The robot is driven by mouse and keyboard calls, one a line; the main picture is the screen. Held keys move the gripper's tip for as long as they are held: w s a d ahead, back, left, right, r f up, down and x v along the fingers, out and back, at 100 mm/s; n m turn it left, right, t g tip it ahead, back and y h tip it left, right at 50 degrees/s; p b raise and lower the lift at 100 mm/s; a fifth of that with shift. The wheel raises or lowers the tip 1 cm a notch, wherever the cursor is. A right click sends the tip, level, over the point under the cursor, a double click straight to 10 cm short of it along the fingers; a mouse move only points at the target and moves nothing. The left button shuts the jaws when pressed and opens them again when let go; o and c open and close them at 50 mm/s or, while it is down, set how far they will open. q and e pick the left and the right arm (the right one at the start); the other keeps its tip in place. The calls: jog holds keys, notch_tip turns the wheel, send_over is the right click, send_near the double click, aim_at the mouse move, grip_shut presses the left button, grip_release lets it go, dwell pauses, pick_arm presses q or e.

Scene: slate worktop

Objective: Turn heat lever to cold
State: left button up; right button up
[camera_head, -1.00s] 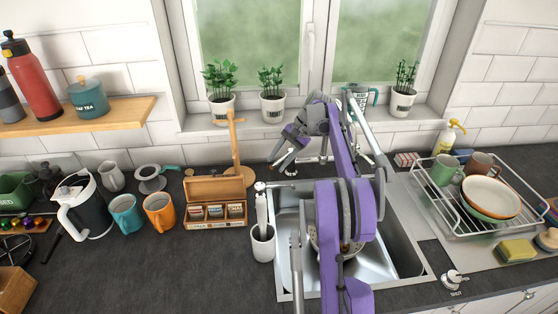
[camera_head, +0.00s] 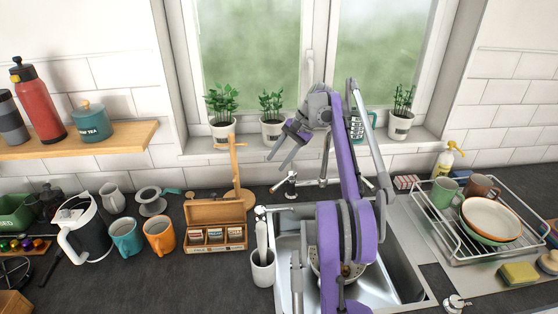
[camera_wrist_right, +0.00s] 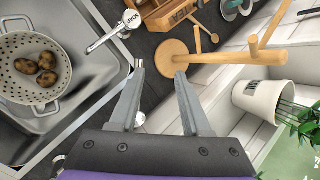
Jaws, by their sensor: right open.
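The chrome tap (camera_head: 323,181) stands behind the sink, its spout partly hidden by my right arm. A small chrome lever (camera_head: 291,180) stands on the counter to its left, close to the sink's back edge. My right gripper (camera_head: 276,165) is open and empty, above and slightly left of this lever, fingers pointing down. In the right wrist view my open gripper (camera_wrist_right: 160,72) shows both fingers apart. Shiny metal (camera_wrist_right: 140,118) shows by the left finger, mostly hidden; I cannot tell if they touch. No hot or cold marking is readable. My left gripper is out of view.
A wooden mug stand (camera_head: 237,180) is close left of the gripper; it also shows in the right wrist view (camera_wrist_right: 172,58). Potted plants (camera_head: 272,131) line the sill behind. A soap pump (camera_wrist_right: 110,36) and a colander of potatoes (camera_wrist_right: 28,85) are nearby.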

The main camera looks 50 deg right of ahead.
aim_at(284, 182)
jog(key=shift+c, duration=1.2)
jog(key=shift+w+n, duration=0.15)
jog(key=shift+n, duration=0.35)
jog(key=shift+c, duration=1.1)
jog(key=shift+w+a+r+n+h, duration=0.15)
jog(key=shift+n+h, duration=0.25)
jog(key=shift+n, duration=0.6)
grip_shut()
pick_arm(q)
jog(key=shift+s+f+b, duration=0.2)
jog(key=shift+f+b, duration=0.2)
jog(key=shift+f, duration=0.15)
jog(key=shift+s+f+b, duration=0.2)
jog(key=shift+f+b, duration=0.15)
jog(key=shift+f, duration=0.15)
pick_arm(e)
notch_tip(284, 182, down, 9)
jog(key=w+n+h, duration=0.1)
jog(key=n+h, duration=0.2)
jog(key=n, duration=1.1)
jog(key=shift+w+a+r+h, duration=0.15)
jog(key=shift+w+a+h, duration=0.1)
jog(key=shift+h, duration=0.15)
